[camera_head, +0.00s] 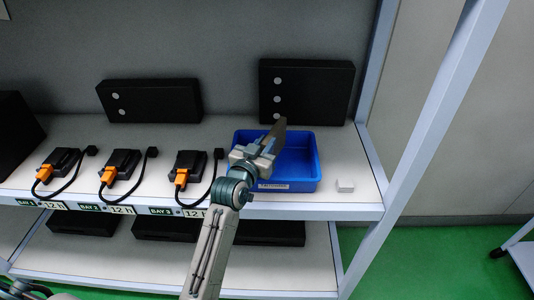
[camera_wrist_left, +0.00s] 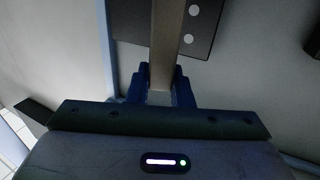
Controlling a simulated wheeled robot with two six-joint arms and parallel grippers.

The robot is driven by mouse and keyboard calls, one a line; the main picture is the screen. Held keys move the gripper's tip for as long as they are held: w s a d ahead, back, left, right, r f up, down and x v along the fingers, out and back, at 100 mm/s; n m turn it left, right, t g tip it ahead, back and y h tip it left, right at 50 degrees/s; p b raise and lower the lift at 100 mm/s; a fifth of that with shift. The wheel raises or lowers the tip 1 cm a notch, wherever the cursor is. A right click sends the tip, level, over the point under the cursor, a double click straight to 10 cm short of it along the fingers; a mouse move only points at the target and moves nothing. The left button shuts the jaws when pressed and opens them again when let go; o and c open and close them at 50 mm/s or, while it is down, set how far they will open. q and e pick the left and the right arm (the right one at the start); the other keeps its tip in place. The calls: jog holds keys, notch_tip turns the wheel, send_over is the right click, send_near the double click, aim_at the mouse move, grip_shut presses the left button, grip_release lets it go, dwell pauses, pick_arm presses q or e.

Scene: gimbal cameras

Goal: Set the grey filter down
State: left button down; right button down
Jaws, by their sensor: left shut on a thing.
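My left gripper (camera_head: 262,152) is shut on the grey filter (camera_head: 277,132), a thin flat piece that points up and away from the jaws. The gripper and filter are over the left part of the blue bin (camera_head: 304,178) on the upper shelf. I cannot tell how high the filter is above the bin's floor. In the left wrist view, the filter (camera_wrist_left: 167,38) stands between the dark blue fingers of the gripper (camera_wrist_left: 160,92), and its lower end is partly hidden. My right gripper does not show.
A small white block (camera_head: 345,186) lies right of the bin. Several black devices with orange plugs (camera_head: 181,177) line the shelf's left part, their cables near my arm. A black panel (camera_head: 310,92) stands behind the bin. A shelf post (camera_head: 425,140) rises at right.

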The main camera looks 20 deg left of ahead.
pick_arm(q)
jog(key=shift+f, duration=0.4)
jog(key=f, duration=0.2)
jog(key=shift+w+f+p, duration=0.25)
jog(key=shift+f+p, duration=0.05)
jog(key=shift+f, duration=0.55)
jog(key=c, duration=1.3)
grip_release()
jog(key=shift+f, duration=0.1)
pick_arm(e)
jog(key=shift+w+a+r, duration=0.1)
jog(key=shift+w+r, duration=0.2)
pick_arm(q)
jog(key=shift+s, duration=0.1)
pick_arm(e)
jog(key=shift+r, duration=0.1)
